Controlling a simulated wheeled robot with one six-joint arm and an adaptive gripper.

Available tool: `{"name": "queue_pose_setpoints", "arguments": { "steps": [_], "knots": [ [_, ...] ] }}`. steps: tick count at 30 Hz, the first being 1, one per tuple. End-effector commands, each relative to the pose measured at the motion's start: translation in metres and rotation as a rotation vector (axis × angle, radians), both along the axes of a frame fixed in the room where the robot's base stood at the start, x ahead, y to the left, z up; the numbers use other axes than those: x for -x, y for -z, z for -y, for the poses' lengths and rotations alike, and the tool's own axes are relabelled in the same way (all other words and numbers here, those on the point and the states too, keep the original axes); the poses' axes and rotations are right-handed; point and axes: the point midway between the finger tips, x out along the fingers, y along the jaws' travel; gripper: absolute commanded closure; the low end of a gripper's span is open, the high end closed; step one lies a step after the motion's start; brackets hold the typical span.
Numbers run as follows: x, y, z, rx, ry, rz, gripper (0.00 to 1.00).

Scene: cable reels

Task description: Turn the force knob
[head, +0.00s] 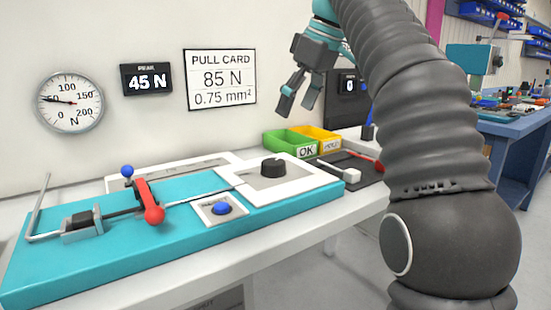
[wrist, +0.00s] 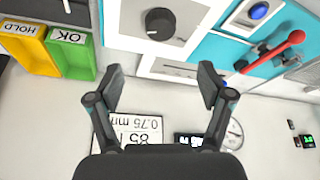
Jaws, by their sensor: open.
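The force knob (head: 273,167) is a black round dial on a white panel (head: 300,181), set in the turquoise test bench (head: 100,240). It also shows in the wrist view (wrist: 160,23), top centre, with a light mark on its edge. My gripper (head: 296,106) is open and empty, above and behind the knob, near the wall. In the wrist view its two fingers (wrist: 160,90) are spread apart, with the knob beyond them and not touched. The pull card (head: 221,80) on the wall reads 85 N, 0.75 mm². The peak display (head: 147,80) reads 45 N.
A dial gauge (head: 69,101) hangs at left. A red-knobbed lever (head: 148,200) and a blue button (head: 222,208) are on the bench. A green OK bin (head: 284,141) and yellow HOLD bin (head: 322,138) stand behind the knob panel. Space above the knob is clear.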

Motion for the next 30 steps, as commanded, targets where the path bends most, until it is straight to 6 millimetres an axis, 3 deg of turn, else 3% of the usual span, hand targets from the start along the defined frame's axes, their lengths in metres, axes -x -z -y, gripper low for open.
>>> {"name": "queue_pose_setpoints", "arguments": {
  "steps": [8, 30],
  "knots": [
    [-0.003, 0.021, -0.008, 0.0, -0.002, -0.002, 0.2],
    [-0.028, 0.118, -0.038, 0.0, 0.004, 0.0, 0.2]
  ]
}}
